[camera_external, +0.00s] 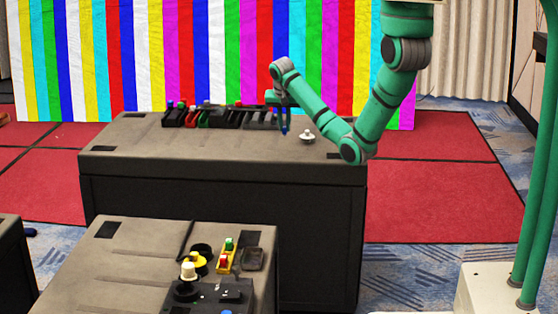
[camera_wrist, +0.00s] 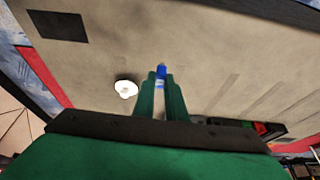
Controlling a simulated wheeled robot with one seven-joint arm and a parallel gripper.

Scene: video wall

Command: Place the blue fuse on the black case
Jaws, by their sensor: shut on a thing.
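My gripper (camera_external: 284,118) is green and shut on the blue fuse (camera_external: 284,131), holding it upright over the right half of a large black case (camera_external: 225,205) with a grey-brown top. In the wrist view my fingertips (camera_wrist: 161,80) pinch the fuse (camera_wrist: 161,71), whose blue end and a pale band show between them. The black case top (camera_wrist: 225,60) lies beyond it in that view. I cannot tell whether the fuse touches the top. The fingers hide part of the fuse.
A white knobbed object (camera_external: 307,136) stands on the case, right of my gripper; it also shows in the wrist view (camera_wrist: 126,88). A row of dark, red and green devices (camera_external: 215,117) lines the back edge. A nearer case (camera_external: 120,265) holds several small coloured devices.

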